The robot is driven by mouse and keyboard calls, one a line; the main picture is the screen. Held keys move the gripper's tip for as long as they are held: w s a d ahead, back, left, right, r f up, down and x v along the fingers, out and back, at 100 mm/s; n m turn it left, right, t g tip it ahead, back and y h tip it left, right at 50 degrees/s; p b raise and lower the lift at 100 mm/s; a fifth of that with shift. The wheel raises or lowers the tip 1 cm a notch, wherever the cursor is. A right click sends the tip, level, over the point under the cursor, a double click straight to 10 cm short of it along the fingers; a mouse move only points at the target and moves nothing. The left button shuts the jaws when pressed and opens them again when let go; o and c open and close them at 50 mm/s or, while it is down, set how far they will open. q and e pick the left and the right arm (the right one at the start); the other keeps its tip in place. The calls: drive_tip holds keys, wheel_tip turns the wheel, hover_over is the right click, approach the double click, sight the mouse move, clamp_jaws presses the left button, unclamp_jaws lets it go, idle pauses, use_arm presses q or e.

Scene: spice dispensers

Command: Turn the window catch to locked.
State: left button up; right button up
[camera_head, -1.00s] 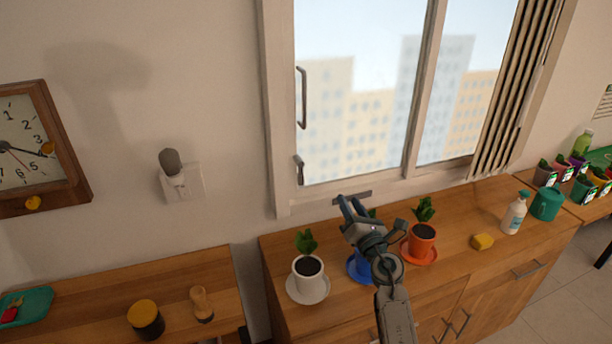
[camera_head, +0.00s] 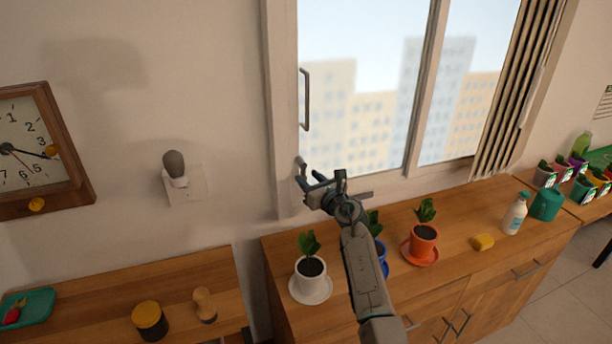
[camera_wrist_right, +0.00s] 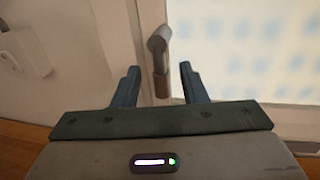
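The window catch (camera_head: 301,166) is a small grey lever on the left side of the window frame, below the long window handle. In the right wrist view the catch (camera_wrist_right: 159,60) points down, its lower end between my fingers, with a gap on each side. My right gripper (camera_head: 311,180) is open at the catch; its dark blue fingers also show in the right wrist view (camera_wrist_right: 159,85). In the head view the gripper sits close to the catch's lower end. My left gripper is not in view.
The window handle (camera_head: 305,99) is above the catch. Below my right arm, a white pot (camera_head: 310,280), a partly hidden blue pot (camera_head: 384,259) and an orange pot (camera_head: 423,241) stand on the wooden cabinet (camera_head: 460,215).

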sight(301, 172)
drive_tip(key=shift+x, duration=1.1)
drive_tip(key=shift+c, duration=0.2)
clamp_jaws()
drive_tip(key=m, duration=0.2)
drive_tip(key=a+m, duration=0.1)
drive_tip(key=m, duration=0.1)
drive_tip(key=shift+s+t, duration=0.2)
drive_tip(key=shift+t, duration=0.2)
drive_tip(key=shift+o, duration=0.2)
unclamp_jaws()
